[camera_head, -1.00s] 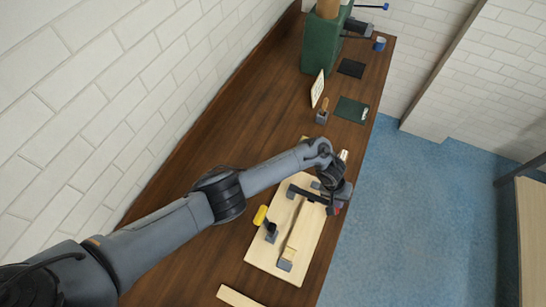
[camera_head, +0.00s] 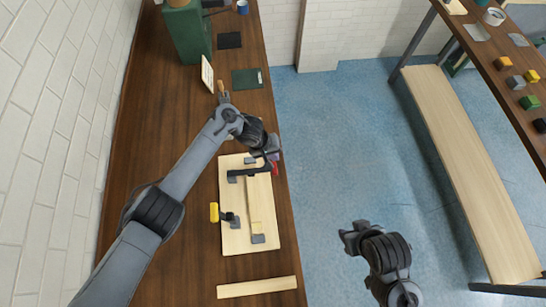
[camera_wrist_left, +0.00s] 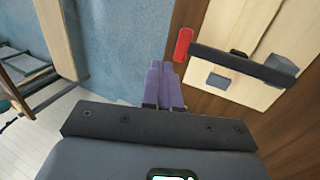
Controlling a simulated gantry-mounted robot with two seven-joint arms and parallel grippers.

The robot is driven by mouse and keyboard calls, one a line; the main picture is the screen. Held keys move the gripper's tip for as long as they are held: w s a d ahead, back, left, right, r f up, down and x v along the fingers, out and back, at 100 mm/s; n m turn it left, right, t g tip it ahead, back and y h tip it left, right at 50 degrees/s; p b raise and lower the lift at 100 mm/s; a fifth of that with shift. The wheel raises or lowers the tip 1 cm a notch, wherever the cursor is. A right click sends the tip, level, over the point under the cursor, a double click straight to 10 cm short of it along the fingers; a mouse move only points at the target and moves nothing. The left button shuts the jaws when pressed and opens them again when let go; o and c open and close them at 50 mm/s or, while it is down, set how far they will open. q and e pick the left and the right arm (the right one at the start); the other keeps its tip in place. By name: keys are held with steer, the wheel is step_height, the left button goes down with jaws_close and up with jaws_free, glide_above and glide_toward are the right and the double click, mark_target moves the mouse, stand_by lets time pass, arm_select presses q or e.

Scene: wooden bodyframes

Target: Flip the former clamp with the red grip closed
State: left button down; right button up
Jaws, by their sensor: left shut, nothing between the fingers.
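The red-grip clamp shows its red grip (camera_head: 275,168) at the board's right edge in the head view. Its dark bar (camera_head: 249,173) spans the board. In the left wrist view the red grip (camera_wrist_left: 184,44) juts past the board edge, on the end of the dark bar (camera_wrist_left: 245,65). My left gripper (camera_head: 273,155) is beside the red grip; its purple fingers (camera_wrist_left: 164,85) are together and empty, apart from the grip. Whether the clamp is fully closed is unclear. My right gripper (camera_head: 352,238) hangs over the floor, its fingers unclear.
The pale board (camera_head: 237,242) also bears a yellow-grip clamp (camera_head: 214,212) and a wooden strip (camera_head: 254,205). A loose plank (camera_head: 257,288) lies nearer. A card (camera_head: 207,74) and green box (camera_head: 188,36) stand farther along the dark table. Open floor lies right.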

arm_select(q)
step_height(320, 180, up, 6)
stand_by(0.4)
steer(key=shift+r, duration=0.1)
